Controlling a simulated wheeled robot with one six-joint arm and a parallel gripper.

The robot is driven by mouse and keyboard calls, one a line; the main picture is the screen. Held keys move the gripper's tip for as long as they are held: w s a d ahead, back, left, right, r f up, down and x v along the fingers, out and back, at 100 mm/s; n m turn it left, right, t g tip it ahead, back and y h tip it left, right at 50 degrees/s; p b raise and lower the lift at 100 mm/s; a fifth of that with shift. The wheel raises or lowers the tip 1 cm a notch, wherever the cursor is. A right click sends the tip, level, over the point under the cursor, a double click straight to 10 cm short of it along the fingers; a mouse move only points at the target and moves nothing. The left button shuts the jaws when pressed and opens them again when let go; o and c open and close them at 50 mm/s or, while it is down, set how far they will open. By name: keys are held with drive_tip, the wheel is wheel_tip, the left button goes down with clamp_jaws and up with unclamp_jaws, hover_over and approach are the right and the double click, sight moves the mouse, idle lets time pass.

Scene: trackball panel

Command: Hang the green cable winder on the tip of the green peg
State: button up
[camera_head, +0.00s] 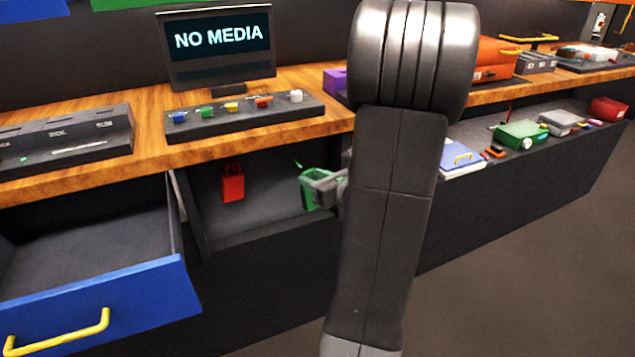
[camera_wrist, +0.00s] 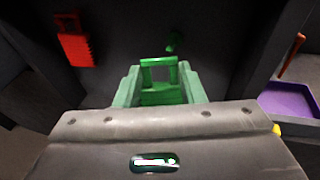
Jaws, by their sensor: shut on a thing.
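My gripper (camera_head: 323,186) is shut on the green cable winder (camera_head: 306,194) inside the dark recess under the counter. In the wrist view the winder (camera_wrist: 158,88) sits between the two fingers of my gripper (camera_wrist: 160,95), its open loop pointing away from me. The green peg (camera_wrist: 174,42) stands out from the dark back wall, just beyond the loop and a little to its right. In the head view the green peg (camera_head: 298,164) shows as a thin stick above the winder. The winder appears apart from the peg. My arm hides the area right of the gripper.
A red winder (camera_head: 232,186) hangs at the left in the recess. An open blue drawer (camera_head: 105,308) juts out at the left. In the wrist view a purple tray (camera_wrist: 290,100) and a red peg (camera_wrist: 292,55) are at the right.

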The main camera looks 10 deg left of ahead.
drive_tip(key=shift+w+a+f, duration=0.1)
drive_tip(key=shift+w+a, duration=0.45)
drive_tip(key=shift+w, duration=0.2)
drive_tip(key=shift+w+a+f, duration=0.1)
drive_tip(key=shift+w+a, duration=0.4)
drive_tip(key=shift+w, duration=0.3)
drive_tip(key=shift+w+a+f, duration=0.1)
drive_tip(key=shift+w+a, duration=0.45)
drive_tip(key=shift+w, duration=0.2)
drive_tip(key=shift+w+a+f+b, duration=0.3)
drive_tip(key=shift+w+a+f, duration=0.1)
drive_tip(key=shift+w, duration=0.2)
drive_tip(key=o, duration=1.1)
drive_tip(key=shift+c, duration=0.2)
drive_tip(key=p+v, duration=0.2)
drive_tip(key=v, duration=1.1)
drive_tip(key=shift+s+d, duration=0.3)
